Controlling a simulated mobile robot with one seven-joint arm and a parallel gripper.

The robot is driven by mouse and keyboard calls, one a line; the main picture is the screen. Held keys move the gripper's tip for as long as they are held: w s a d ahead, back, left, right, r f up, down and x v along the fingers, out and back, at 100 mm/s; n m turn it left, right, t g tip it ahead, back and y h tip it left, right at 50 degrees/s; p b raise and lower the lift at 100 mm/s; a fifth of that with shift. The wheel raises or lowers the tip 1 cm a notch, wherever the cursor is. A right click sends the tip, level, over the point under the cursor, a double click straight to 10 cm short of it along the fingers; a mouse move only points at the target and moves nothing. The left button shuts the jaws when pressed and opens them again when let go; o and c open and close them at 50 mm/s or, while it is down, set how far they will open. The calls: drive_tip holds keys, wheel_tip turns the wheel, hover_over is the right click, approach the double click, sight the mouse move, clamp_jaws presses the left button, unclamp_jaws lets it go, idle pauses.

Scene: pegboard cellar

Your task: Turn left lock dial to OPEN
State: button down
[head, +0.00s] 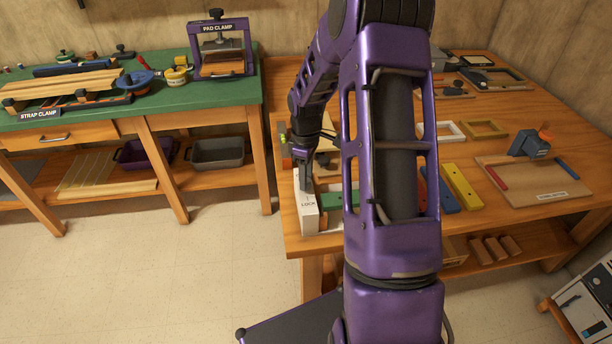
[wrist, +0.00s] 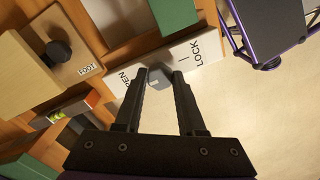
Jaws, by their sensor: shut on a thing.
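The lock dial (wrist: 159,77) is a small grey knob on a white block (wrist: 205,52). The block carries the word LOCK on one side and a partly hidden OPEN on the other. My gripper (wrist: 160,72) has its two dark fingers on either side of the dial, shut on it. The dial's pointer direction cannot be made out. In the head view, the white block (head: 308,212) stands at the left front corner of the wooden bench, with my gripper (head: 304,184) coming down on it from above. The dial is hidden there.
A wooden piece marked FOOT with a black knob (wrist: 60,53) sits close by. A green block (head: 330,201) is right of the white block. Coloured bars, including a yellow one (head: 462,187), lie farther right. A green-topped bench (head: 190,99) stands at left; floor lies in front.

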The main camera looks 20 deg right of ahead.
drive_tip(key=c, duration=0.5)
unclamp_jaws()
wheel_tip(320, 180, up, 18)
drive_tip(key=p, duration=0.1)
drive_tip(key=shift+f+p, duration=0.25)
drive_tip(key=shift+p, duration=0.15)
